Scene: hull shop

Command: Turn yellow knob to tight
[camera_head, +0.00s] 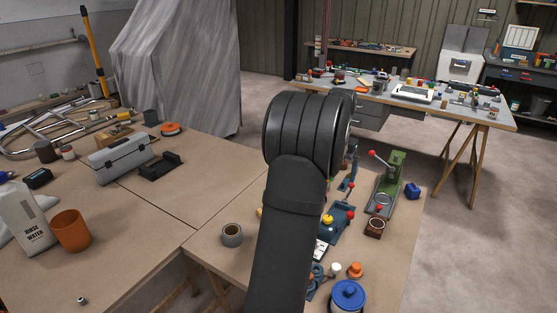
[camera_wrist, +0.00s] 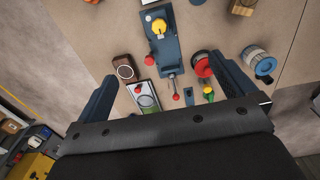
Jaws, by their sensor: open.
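The yellow knob (camera_wrist: 159,26) sits on top of a long blue fixture (camera_wrist: 163,45) in the wrist view, near the top edge. It also shows in the head view (camera_head: 327,219), just right of my arm. A red ball handle (camera_wrist: 149,60) is on the fixture's side. My gripper (camera_wrist: 162,68) is open and empty, its two dark blue fingers wide apart. It is above the bench, with the blue fixture showing between and beyond the fingers; the knob lies apart from them. In the head view my arm hides the gripper.
A green press (camera_head: 386,183) with a red ball lever, a brown block with a ring (camera_head: 375,227), a blue-lidded pot (camera_head: 347,295) and an orange knob (camera_head: 355,270) crowd the bench around the fixture. A grey ring (camera_head: 232,235) is at left. The bench's right edge is close.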

